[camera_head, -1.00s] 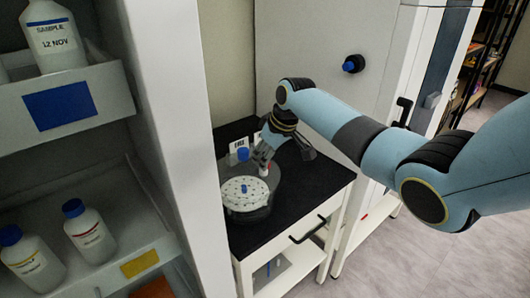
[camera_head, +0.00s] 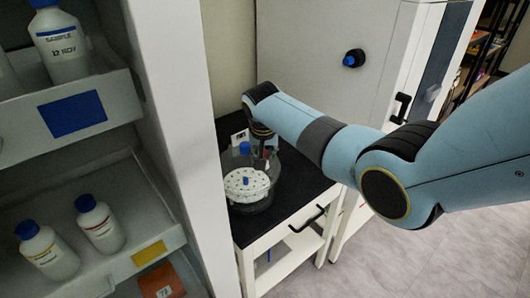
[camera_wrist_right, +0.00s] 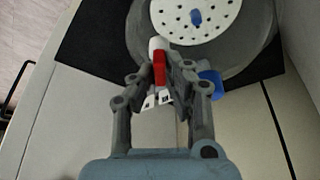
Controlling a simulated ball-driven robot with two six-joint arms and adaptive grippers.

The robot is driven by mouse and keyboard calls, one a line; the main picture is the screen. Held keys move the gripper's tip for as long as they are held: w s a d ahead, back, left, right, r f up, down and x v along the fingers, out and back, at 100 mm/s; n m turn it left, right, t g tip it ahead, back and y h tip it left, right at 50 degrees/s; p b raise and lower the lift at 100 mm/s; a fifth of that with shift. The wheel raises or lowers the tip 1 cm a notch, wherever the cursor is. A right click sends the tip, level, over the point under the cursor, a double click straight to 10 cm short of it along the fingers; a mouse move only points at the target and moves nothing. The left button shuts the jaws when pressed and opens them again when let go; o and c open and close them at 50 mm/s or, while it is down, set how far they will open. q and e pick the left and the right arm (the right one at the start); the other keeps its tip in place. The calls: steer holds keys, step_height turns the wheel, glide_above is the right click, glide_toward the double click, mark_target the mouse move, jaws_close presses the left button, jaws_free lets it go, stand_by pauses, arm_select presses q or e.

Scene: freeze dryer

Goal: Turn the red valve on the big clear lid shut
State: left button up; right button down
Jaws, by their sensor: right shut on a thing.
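The big clear lid (camera_head: 264,199) is part of a round clear vessel on the black-topped table, with a white perforated plate (camera_head: 246,186) showing inside it. The red valve (camera_wrist_right: 159,68) shows in the right wrist view near the lid's edge, with a white part at its far end. My right gripper (camera_wrist_right: 171,72) is shut on the red valve, its fingers on either side of it. In the head view my right gripper (camera_head: 262,158) is above the back of the vessel, and the arm hides most of it. My left gripper is not in view.
A blue cap (camera_wrist_right: 211,83) is close to the right finger. A white card (camera_head: 240,137) stands behind the vessel. Shelves with blue-capped bottles (camera_head: 101,224) are at left. A grey cabinet with a blue knob (camera_head: 350,61) stands behind the table.

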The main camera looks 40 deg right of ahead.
steer(key=m, duration=0.2)
steer(key=shift+w+m+g+h, duration=0.1)
steer(key=shift+m+g+h, duration=0.2)
steer(key=shift+h, duration=0.1)
steer(key=shift+a+m+g+b, duration=0.1)
steer(key=shift+m+g+b, duration=0.45)
steer(key=shift+m, duration=0.65)
steer(key=shift+h, duration=0.3)
steer(key=c, duration=1.4)
jaws_free()
steer(key=shift+o, duration=0.2)
steer(key=v, duration=1.2)
steer(key=shift+f, duration=0.1)
